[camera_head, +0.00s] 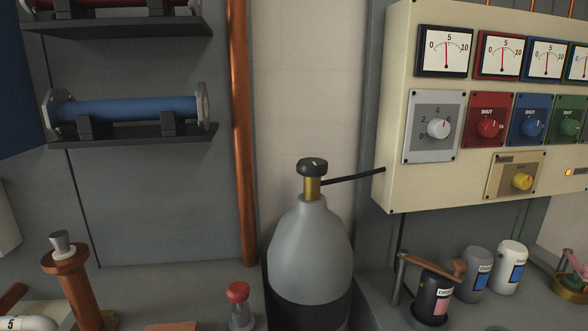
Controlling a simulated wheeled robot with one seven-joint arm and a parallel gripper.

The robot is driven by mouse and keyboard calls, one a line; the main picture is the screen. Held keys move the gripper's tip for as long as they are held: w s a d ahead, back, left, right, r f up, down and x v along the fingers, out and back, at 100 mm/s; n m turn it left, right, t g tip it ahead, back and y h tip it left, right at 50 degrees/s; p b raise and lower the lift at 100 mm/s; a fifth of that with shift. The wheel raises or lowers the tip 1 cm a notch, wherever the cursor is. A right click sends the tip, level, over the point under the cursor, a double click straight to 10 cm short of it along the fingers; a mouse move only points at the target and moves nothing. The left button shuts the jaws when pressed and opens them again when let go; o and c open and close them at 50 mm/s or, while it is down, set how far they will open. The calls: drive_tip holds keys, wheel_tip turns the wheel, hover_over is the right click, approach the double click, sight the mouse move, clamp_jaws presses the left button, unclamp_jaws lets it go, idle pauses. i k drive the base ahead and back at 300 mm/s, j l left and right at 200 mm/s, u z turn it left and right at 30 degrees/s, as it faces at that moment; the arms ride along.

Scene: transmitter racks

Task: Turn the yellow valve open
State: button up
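A yellow knob (522,181) sits on a small beige plate (497,190) low on the cream control panel (400,178). It has a pale pointer mark on its upper part; the plate's lettering is too small to read. My gripper is not in view, and nothing touches or covers the yellow knob.
White (438,129), red (487,127), blue (530,124) and green knobs line the panel above, under gauges (446,50). A grey gas cylinder (312,240) with a black knob (312,167) stands left of the panel. Canisters (512,266) and a wooden-armed clamp (432,264) stand below.

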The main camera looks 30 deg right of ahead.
sight(521, 180)
drive_tip(key=z, duration=1.25)
